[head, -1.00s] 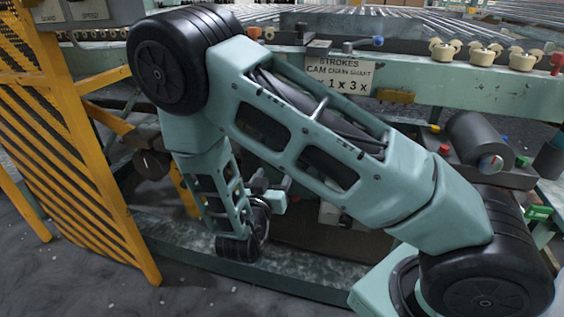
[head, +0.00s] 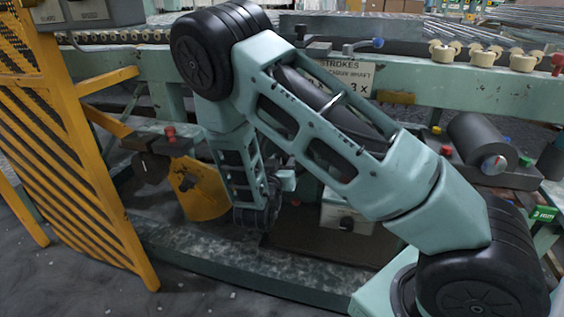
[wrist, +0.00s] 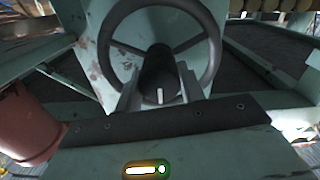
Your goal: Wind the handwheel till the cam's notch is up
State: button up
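The handwheel (wrist: 213,42) is a dark ring with spokes at the top middle of the wrist view. A dark round hub (wrist: 158,78) with a pale mark sticks out from it towards me. My gripper (wrist: 158,82) has its two pale fingers apart, one on each side of the hub; I cannot tell whether they touch it. In the head view the wheel is hidden, and my gripper (head: 288,181) shows only in small part beside my arm. A yellow rounded plate (head: 204,195), seemingly the cam, is partly covered by my arm; I cannot make out its notch.
A yellow mesh guard (head: 80,150) stands at the left. A sign (head: 350,72) about cam strokes hangs on the green conveyor rail (head: 480,90), partly hidden by my arm. A pale box with a dark knob (head: 347,222) sits low behind my arm. A reddish cylinder (wrist: 30,125) is at the left of the wrist view.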

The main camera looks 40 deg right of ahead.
grip_shut()
jog(key=shift+m, duration=0.5)
jog(key=o, duration=0.7)
grip_release()
jog(key=p+v, duration=0.2)
jog(key=v, duration=1.5)
jog(key=shift+s+a+f+p, duration=0.1)
jog(key=shift+s+a+p, duration=0.1)
jog(key=shift+p, duration=0.2)
